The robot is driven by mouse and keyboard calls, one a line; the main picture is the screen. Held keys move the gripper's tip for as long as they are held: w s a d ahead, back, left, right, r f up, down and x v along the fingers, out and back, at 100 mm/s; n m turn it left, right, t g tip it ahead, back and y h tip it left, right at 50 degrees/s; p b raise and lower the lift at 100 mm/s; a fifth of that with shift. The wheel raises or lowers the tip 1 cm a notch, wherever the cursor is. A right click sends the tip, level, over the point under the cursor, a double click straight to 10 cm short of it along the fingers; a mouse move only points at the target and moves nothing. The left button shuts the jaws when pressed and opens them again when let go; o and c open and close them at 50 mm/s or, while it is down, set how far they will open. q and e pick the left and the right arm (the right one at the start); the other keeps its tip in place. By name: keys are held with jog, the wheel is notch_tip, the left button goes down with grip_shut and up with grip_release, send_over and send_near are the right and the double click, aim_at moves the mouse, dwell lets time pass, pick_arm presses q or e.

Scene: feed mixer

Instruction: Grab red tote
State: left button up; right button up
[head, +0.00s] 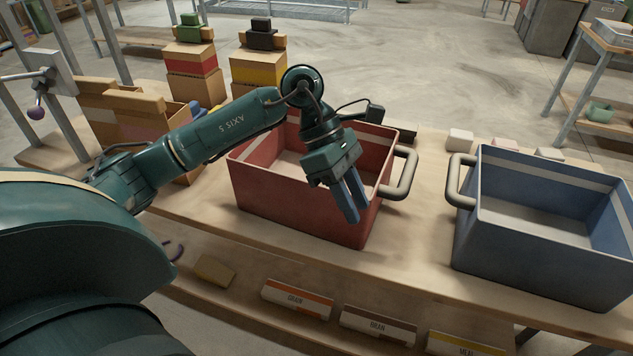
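The red tote (300,205) stands on the wooden workbench near the middle of the head view. It is open at the top, and the part of its floor that shows looks bare. Its grey bar handle (405,176) sticks out on the right side. My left arm crosses over the tote's left and back part and hides some of its rim. My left gripper (354,214) points down in front of the tote's near right wall, left of the handle. Its two blue fingers are apart with nothing between them. I cannot tell if they touch the tote. My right gripper is not in view.
A blue tote (540,250) stands on the bench to the right, its handle facing the red tote across a bare strip. Small pale blocks (460,139) lie at the bench's back edge. Cardboard boxes (135,110) stand at left.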

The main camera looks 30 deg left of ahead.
pick_arm(q)
jog(key=w+a+r+t+y, duration=0.1)
jog(key=a+r+y, duration=0.15)
jog(key=a, duration=0.45)
jog(key=w+a+r+y, duration=0.15)
jog(key=a+y, duration=0.25)
jog(key=a, duration=0.4)
notch_tip(320, 180, down, 12)
jog(key=shift+w+d+p, duration=0.15)
jog(key=shift+d+p, duration=0.1)
jog(key=shift+p, duration=0.15)
jog(key=shift+f+y, duration=0.1)
jog(key=shift+y, duration=0.15)
jog(key=shift+c, duration=0.2)
grip_shut()
jog(key=shift+w, duration=0.1)
